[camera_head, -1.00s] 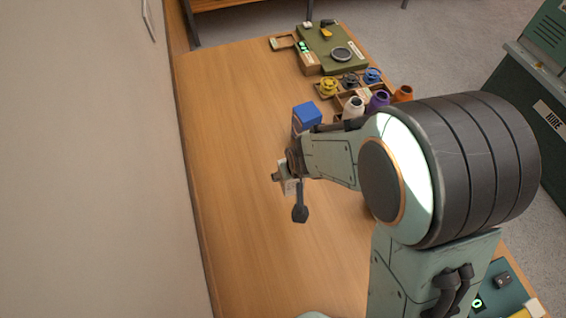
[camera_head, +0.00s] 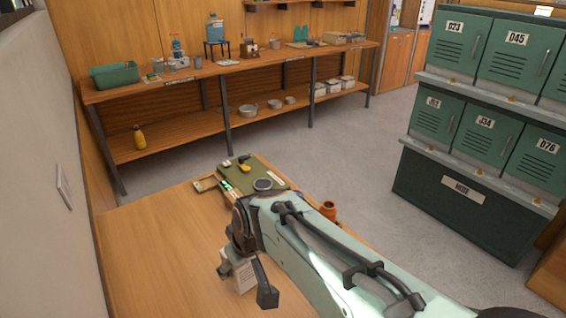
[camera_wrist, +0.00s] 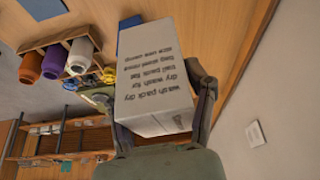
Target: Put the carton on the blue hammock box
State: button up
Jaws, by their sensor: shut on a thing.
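The carton is a pale grey box with dark printed lines. In the wrist view the carton (camera_wrist: 155,80) fills the middle, its print upside down. In the head view the carton (camera_head: 243,274) shows partly between the dark fingers. My gripper (camera_head: 246,280) is shut on it above the wooden table; the gap beneath cannot be judged. A small blue patch at the carton's upper edge in the wrist view appears to be the blue hammock box (camera_wrist: 130,21), mostly hidden behind the carton. In the head view my arm hides that box.
Orange (camera_wrist: 31,66), purple (camera_wrist: 54,64) and white (camera_wrist: 79,52) bottles stand in a wooden rack beside the blue patch. A green case (camera_head: 240,178) lies at the table's far end. A wall runs along the left; the table's left part is clear.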

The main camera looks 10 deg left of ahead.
jog(key=shift+m, duration=0.4)
jog(key=w+a+f, duration=0.1)
jog(key=w+f, duration=0.1)
jog(key=w, duration=0.3)
jog(key=w+a+f, duration=0.2)
jog(key=w+f, duration=0.1)
jog(key=w, duration=0.1)
jog(key=w+a+f, duration=0.2)
jog(key=w+f, duration=0.1)
jog(key=w, duration=0.2)
jog(key=shift+w+a, duration=0.2)
jog(key=shift+w, duration=0.1)
jog(key=shift+w+a+f, duration=0.1)
jog(key=shift+w+f, duration=0.05)
jog(key=shift+f, duration=0.05)
jog(key=shift+w+f, duration=0.1)
jog(key=shift+f, duration=1.5)
jog(key=shift+f, duration=0.15)
jog(key=o, duration=1.3)
jog(key=shift+c, duration=0.2)
